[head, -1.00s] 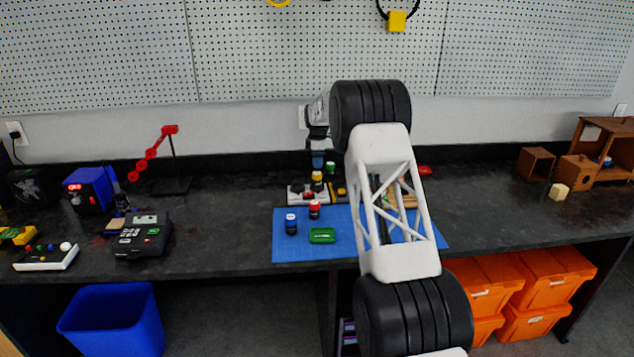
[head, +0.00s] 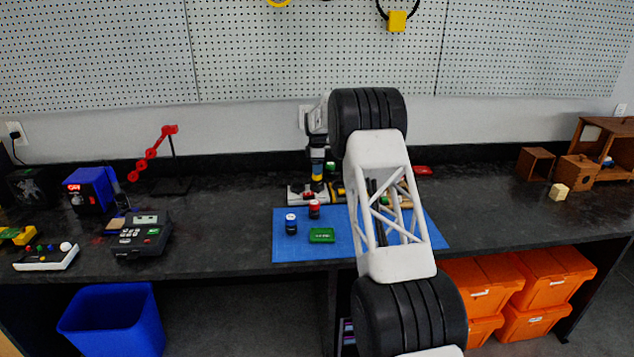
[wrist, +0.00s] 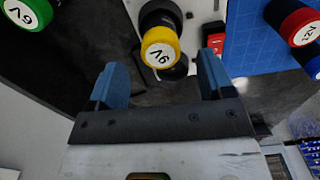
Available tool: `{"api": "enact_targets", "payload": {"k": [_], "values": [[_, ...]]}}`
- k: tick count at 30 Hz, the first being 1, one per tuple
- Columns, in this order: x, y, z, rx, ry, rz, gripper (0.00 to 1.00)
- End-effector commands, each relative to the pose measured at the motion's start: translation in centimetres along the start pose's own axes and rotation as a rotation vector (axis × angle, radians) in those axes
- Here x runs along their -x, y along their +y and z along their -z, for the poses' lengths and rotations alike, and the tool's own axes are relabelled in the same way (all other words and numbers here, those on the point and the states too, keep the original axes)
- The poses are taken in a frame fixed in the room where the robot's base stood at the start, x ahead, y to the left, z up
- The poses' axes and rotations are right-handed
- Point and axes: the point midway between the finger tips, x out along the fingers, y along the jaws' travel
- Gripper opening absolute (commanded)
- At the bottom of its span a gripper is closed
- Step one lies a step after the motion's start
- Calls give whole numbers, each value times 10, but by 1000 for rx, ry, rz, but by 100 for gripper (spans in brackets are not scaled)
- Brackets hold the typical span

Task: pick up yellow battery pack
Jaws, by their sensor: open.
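The yellow top sits between the finger lines, near the fingertips. I cannot tell whether the fingers are level with the pack. Nothing is held.
A blue mat (head: 290,250) holds red-topped and blue packs (head: 291,224) and a green box (head: 322,235).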

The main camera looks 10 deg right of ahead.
Motion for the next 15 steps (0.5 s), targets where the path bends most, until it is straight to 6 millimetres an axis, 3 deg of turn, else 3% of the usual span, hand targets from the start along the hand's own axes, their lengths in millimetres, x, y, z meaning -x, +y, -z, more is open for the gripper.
{"api": "enact_targets", "payload": {"k": [9, 15], "values": [[-2, 0, 0, 0, 0, 0, 74], [-16, 0, 1, 0, 0, 0, 74]]}}
